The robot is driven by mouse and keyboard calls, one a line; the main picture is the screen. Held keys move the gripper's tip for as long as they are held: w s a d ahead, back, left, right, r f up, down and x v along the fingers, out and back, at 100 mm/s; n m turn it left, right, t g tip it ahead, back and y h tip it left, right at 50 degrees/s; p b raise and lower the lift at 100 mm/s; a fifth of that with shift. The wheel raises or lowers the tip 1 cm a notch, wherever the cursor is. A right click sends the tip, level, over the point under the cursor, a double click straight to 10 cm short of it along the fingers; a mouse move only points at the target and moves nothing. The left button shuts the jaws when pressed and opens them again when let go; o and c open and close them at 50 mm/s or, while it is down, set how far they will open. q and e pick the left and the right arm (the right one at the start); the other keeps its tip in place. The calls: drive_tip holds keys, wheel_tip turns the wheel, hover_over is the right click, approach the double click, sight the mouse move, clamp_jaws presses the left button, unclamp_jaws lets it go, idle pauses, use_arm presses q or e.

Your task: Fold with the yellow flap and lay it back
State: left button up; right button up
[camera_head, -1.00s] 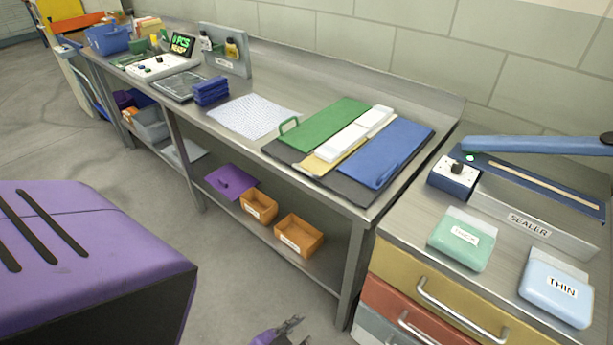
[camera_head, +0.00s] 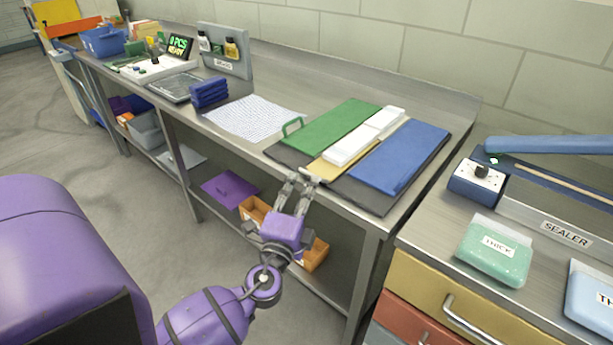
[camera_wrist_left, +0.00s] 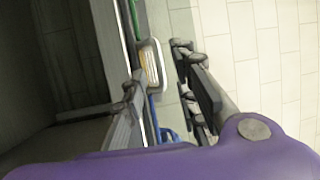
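The yellow flap (camera_head: 328,168) is the middle panel of a dark folding board on the steel bench. It lies flat, mostly hidden under a long white piece (camera_head: 358,142). The green flap (camera_head: 330,132), with a green handle, lies to its left, and the blue flap (camera_head: 402,157) to its right. My left gripper (camera_head: 301,178) is at the board's front edge, close to the yellow flap's near end. Its fingers are apart. In the left wrist view the open fingers (camera_wrist_left: 160,72) straddle the board's edge-on end; contact cannot be told. My right gripper is not in view.
A sheet of patterned white material (camera_head: 252,117) and a blue stack (camera_head: 209,92) lie left of the board. Orange bins (camera_head: 256,208) sit on the shelf below my left gripper.

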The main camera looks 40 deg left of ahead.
use_arm(q)
drive_tip(key=x, duration=0.4)
drive_tip(key=shift+p, duration=0.35)
clamp_jaws()
